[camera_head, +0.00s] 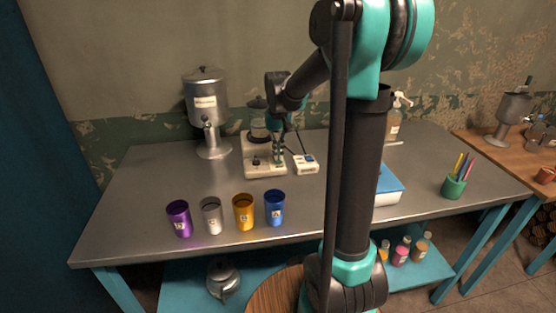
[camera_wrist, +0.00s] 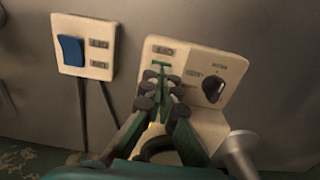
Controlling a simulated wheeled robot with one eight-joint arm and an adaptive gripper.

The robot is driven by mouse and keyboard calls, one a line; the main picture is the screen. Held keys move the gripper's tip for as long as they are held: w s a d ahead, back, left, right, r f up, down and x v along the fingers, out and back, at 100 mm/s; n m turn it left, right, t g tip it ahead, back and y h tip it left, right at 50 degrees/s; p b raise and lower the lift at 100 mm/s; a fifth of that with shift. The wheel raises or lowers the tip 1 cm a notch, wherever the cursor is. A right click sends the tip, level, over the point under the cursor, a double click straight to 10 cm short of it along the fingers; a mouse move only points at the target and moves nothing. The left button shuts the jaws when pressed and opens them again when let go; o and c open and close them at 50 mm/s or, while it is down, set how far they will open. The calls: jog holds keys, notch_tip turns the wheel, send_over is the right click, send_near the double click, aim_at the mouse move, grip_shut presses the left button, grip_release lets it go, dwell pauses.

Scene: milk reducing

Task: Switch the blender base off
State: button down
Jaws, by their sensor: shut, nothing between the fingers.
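The cream blender base (camera_head: 262,169) stands on the metal table, left of my arm. In the wrist view the base (camera_wrist: 232,68) shows a black rotary knob (camera_wrist: 213,88) and small printed labels. My gripper (camera_head: 279,155) is low over the base's front panel; in the wrist view my gripper (camera_wrist: 161,72) has its green fingertips together, left of the knob, with nothing held. The fingertips cover part of the panel, so any switch under them is hidden. I cannot tell whether they touch the panel.
A separate white box (camera_head: 306,164) with a cable lies right of the base; its blue rocker switch (camera_wrist: 71,50) shows in the wrist view. Purple (camera_head: 179,218), silver (camera_head: 212,215), orange (camera_head: 243,212) and blue (camera_head: 275,208) cups stand in front. A metal dispenser (camera_head: 206,100) stands behind left.

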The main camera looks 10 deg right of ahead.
jog(key=shift+f, duration=0.45)
dwell(0.3)
jog(key=shift+r, duration=3.5)
